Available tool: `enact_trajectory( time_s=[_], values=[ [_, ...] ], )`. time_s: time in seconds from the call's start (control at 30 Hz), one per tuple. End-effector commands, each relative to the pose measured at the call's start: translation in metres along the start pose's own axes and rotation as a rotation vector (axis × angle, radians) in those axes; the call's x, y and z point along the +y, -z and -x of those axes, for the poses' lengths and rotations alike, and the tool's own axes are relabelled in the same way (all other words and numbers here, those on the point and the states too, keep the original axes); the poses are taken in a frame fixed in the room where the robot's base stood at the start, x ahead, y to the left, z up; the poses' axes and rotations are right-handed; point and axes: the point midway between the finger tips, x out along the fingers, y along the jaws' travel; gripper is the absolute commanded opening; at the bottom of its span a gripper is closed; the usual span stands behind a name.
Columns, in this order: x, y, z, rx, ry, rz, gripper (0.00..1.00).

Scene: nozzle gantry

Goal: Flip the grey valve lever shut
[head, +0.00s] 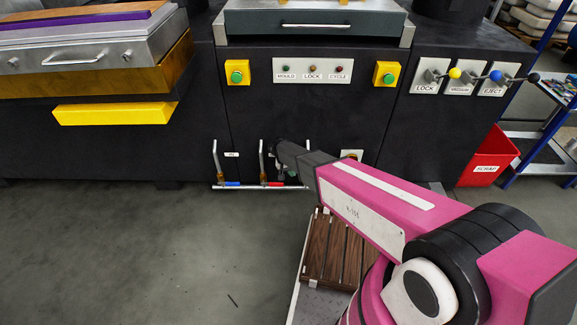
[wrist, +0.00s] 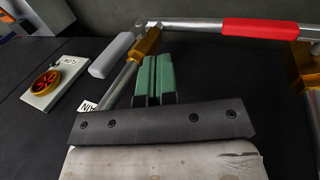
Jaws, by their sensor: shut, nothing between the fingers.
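The grey valve lever (wrist: 112,55) shows in the wrist view, left of a brass valve body (wrist: 146,42). It slants down and left, roughly along the riser pipe (wrist: 121,84) and across the metal rail (wrist: 185,24). My gripper (wrist: 154,62) has green fingers, shut and empty. They appear close by the valve body, to the right of the grey lever, with a visible gap to it; contact with the valve body I cannot tell. In the head view my gripper (head: 280,172) is at the low pipes, and my arm hides the grey lever there.
A red lever (wrist: 260,28) lies along the rail, and a blue lever (head: 232,184) is farther left in the head view.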

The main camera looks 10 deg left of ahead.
Motion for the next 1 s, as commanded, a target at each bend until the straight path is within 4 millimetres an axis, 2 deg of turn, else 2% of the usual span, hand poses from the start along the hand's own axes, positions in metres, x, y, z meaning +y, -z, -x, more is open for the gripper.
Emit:
enact_trajectory(
  time_s=[0.1,0.3,0.73,1.0],
  values=[
    [0.017,-0.001,-0.008,0.001,0.000,-0.003,0.00],
    [0.034,0.000,-0.015,0.000,0.001,-0.001,0.00],
    [0.038,0.000,-0.016,0.001,0.001,0.000,0.00],
    [0.051,0.000,-0.018,0.000,0.001,-0.001,0.00]
  ],
)
